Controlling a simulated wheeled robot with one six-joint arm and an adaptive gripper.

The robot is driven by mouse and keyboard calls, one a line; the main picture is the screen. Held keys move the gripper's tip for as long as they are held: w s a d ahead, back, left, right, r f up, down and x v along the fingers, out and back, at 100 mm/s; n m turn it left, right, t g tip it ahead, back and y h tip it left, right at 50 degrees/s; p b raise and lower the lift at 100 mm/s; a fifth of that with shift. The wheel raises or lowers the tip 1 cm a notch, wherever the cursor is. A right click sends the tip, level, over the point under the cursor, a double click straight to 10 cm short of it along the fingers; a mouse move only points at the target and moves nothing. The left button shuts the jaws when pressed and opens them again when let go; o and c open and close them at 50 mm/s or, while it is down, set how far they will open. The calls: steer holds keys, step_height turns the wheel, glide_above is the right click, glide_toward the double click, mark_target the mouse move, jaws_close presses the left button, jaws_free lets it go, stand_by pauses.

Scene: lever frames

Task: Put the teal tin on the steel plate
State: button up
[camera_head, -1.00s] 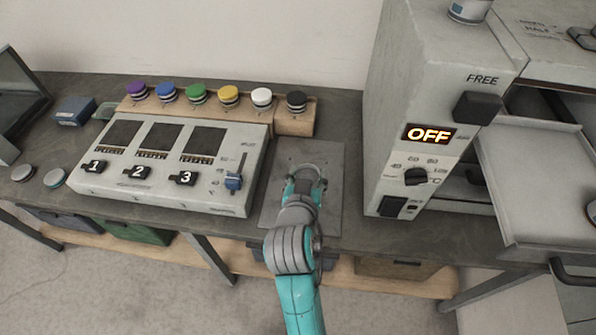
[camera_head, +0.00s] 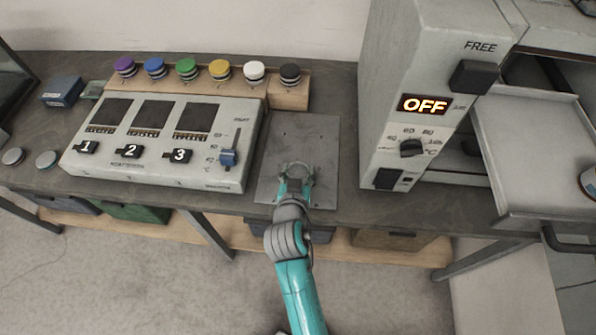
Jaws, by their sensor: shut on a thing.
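The steel plate (camera_head: 305,135) lies flat on the bench between the control panel and the oven. My gripper (camera_head: 296,170) is over the front part of the plate, its jaws shut around a small round thing. That thing seems to be the teal tin (camera_head: 297,172); only a greyish round top shows and the jaws hide most of its side. I cannot tell whether it touches the plate or hangs just above it.
The control panel (camera_head: 215,172) stands left of the plate, with a rack of coloured knobs behind. The oven (camera_head: 385,90) reading OFF stands to the right, its drawer (camera_head: 535,150) open with a tin (camera_head: 589,182) in it. Two tins (camera_head: 14,156) (camera_head: 47,159) sit far left.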

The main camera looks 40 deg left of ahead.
steer(key=shift+f, duration=0.1)
steer(key=o, duration=1.2)
steer(key=shift+s+d+r, duration=0.1)
steer(key=shift+s+r, duration=0.05)
steer(key=shift+r, duration=0.05)
steer(key=v, duration=1.1)
steer(key=shift+s+d+r, duration=0.1)
steer(key=shift+s+r, duration=0.1)
steer(key=shift+s, duration=0.05)
